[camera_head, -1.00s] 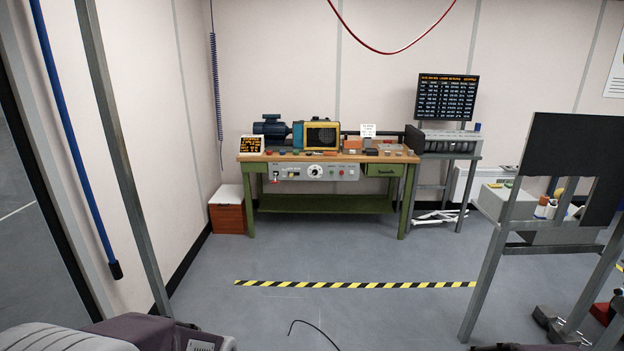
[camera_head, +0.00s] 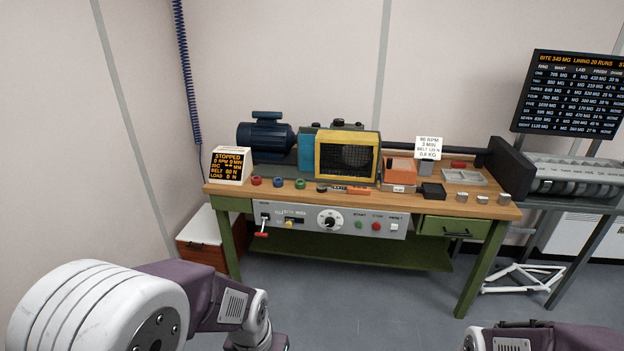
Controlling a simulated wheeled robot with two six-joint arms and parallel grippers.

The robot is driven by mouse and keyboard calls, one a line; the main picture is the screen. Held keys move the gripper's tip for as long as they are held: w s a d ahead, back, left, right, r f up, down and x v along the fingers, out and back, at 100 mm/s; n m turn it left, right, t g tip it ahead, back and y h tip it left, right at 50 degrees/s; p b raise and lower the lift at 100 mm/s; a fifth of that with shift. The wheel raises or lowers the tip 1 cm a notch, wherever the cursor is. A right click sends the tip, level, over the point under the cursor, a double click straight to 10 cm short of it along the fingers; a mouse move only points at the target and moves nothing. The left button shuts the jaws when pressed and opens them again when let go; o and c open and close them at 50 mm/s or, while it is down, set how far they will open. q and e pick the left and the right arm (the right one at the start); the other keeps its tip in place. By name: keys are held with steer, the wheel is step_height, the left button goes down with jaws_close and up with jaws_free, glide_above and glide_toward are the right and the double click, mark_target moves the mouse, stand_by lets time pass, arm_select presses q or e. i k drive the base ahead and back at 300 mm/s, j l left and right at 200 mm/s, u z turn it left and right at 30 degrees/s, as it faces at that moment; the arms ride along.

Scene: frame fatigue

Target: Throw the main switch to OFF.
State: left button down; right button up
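The grey control panel (camera_head: 346,222) is set in the front of the green workbench (camera_head: 229,240), below its wooden top. At the panel's left end is a switch with a red-ended lever (camera_head: 261,234), which sticks out and down; its label is too small to read. To its right are a yellow knob (camera_head: 290,223), a round dial (camera_head: 330,219) and several buttons. The small display (camera_head: 228,165) on the bench top reads STOPPED. My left arm comes in at the lower left, below and left of the panel. My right arm shows at the lower right edge. Neither gripper's fingers show.
A blue motor (camera_head: 266,139) and a yellow-framed guard (camera_head: 347,156) stand on the bench. Small coloured parts line its front edge. A red-brown box (camera_head: 199,255) stands left of the bench. A rack of grey rolls (camera_head: 570,178) stands at the right. The floor before the bench looks clear.

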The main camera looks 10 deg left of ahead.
mark_target(257, 234)
steer(key=i+u, duration=0.1)
steer(key=i, duration=0.4)
steer(key=i+l+u, duration=0.1)
steer(key=i, duration=0.4)
steer(key=i+l+u, duration=0.15)
steer(key=i, duration=0.35)
